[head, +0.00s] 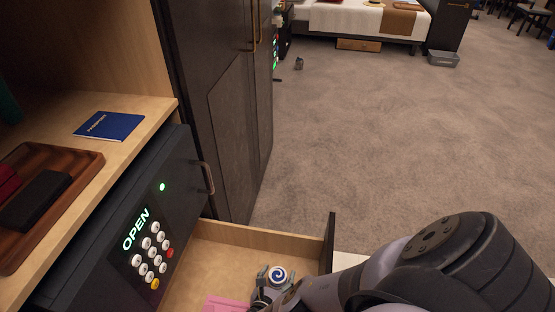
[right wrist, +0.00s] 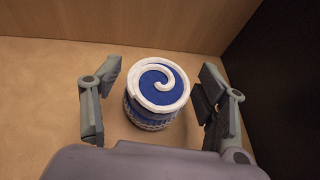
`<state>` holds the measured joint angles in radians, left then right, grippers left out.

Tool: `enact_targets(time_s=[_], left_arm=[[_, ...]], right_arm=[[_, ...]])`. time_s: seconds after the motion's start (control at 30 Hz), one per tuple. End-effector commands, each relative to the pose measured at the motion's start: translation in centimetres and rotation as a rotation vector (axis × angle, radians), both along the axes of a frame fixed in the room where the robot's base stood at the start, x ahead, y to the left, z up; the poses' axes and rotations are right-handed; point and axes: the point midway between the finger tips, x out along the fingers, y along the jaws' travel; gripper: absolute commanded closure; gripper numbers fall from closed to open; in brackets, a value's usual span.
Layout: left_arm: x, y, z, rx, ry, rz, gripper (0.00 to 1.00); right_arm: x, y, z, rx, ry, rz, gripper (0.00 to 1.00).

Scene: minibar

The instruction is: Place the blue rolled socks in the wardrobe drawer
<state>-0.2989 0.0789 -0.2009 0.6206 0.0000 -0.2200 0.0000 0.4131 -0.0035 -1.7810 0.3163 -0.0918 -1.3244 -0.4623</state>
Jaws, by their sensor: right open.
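The blue rolled socks (right wrist: 157,92), with a white spiral on the end, stand on the wooden floor of the open drawer (head: 255,236). They also show in the head view (head: 278,274), near the drawer's far right part. My right gripper (right wrist: 160,92) is open, with one finger on each side of the socks and a gap visible on both sides. In the head view my right arm reaches down into the drawer and partly hides it. My left gripper is not in view.
A pink item (head: 226,304) lies in the drawer. A safe with a keypad (head: 152,256) reading OPEN is left of the drawer. Above it, a shelf holds a blue passport (head: 110,125) and a wooden tray (head: 84,161). Dark wardrobe doors (head: 235,120) stand behind.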

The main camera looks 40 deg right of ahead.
Motion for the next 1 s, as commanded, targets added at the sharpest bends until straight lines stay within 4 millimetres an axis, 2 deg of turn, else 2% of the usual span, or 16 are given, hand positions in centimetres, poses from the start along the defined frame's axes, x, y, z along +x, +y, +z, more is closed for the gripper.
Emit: enact_targets(time_s=[0.23,0.37,0.8,1.0], left_arm=[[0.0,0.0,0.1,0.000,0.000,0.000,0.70],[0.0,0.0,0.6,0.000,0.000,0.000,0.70],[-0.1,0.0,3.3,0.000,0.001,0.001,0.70],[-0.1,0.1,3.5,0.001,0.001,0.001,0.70]], right_arm=[[0.0,0.1,0.1,0.000,0.000,0.000,0.32],[-0.5,0.9,0.5,0.003,0.002,0.000,0.32],[-4.5,7.9,3.9,0.002,0.002,0.000,0.32],[-5.4,9.4,4.5,0.000,0.001,0.000,0.32]])
